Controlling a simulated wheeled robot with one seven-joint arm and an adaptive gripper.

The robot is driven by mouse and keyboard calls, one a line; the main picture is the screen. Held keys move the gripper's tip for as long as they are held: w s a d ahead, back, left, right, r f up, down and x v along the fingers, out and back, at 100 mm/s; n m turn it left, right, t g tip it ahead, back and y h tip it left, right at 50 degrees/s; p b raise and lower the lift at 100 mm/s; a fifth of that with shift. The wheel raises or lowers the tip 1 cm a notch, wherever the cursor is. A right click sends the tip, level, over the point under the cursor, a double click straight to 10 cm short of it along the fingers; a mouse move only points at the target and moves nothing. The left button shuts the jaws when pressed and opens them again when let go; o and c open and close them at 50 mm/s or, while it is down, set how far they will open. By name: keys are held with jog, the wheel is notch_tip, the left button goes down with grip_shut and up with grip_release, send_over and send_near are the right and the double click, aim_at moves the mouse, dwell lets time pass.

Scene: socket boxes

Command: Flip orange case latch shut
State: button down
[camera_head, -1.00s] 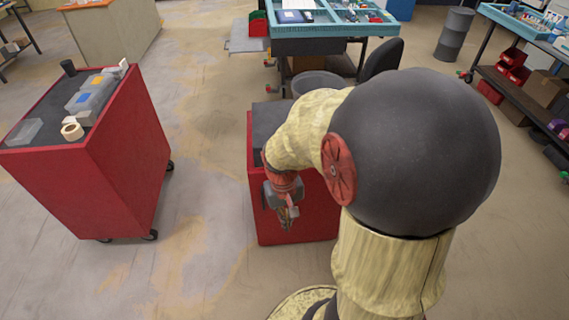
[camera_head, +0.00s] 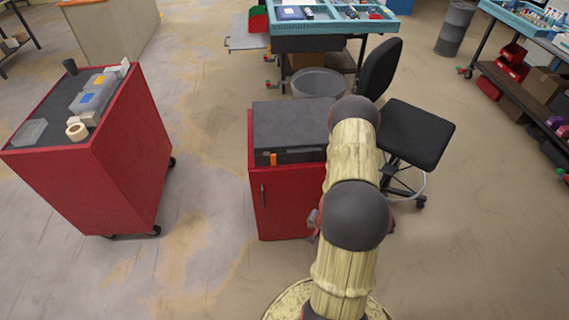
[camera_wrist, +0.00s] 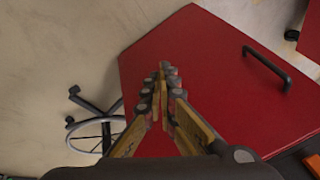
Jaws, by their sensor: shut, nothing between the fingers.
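A dark grey case (camera_head: 290,128) sits on top of a small red cabinet (camera_head: 285,205). An orange latch (camera_head: 272,159) shows on the left part of its front face; whether it is up or down is too small to tell. The right end of the case is hidden by my arm. In the wrist view, an orange piece (camera_wrist: 313,164) that looks like a latch is cut off at the lower right corner. My gripper (camera_wrist: 164,75) is shut and empty in front of the red cabinet, apart from the latch. In the head view my arm mostly hides it.
The red cabinet's front has a dark handle (camera_wrist: 267,66). A black stool (camera_head: 416,135) and a chair (camera_head: 380,70) stand to the right, with a grey bin (camera_head: 318,83) behind. A red cart (camera_head: 120,150) stands at left. The floor between is clear.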

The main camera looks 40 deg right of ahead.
jog(key=w+d+f+m+t+h, duration=0.1)
jog(key=w+f+m+t, duration=0.1)
jog(key=w+m+t, duration=0.1)
jog(key=m+t+h, duration=0.4)
jog(key=m+t, duration=0.2)
jog(key=t, duration=0.3)
send_near(290, 158)
jog(key=v, duration=0.4)
jog(key=shift+r, duration=0.15)
jog(key=b+x, duration=0.1)
jog(key=x, duration=0.9)
jog(key=shift+w+a+b, duration=0.4)
jog(key=shift+w+a, duration=0.35)
jog(key=shift+a, duration=0.25)
jog(key=shift+w+a, duration=0.45)
jog(key=shift+a, duration=0.05)
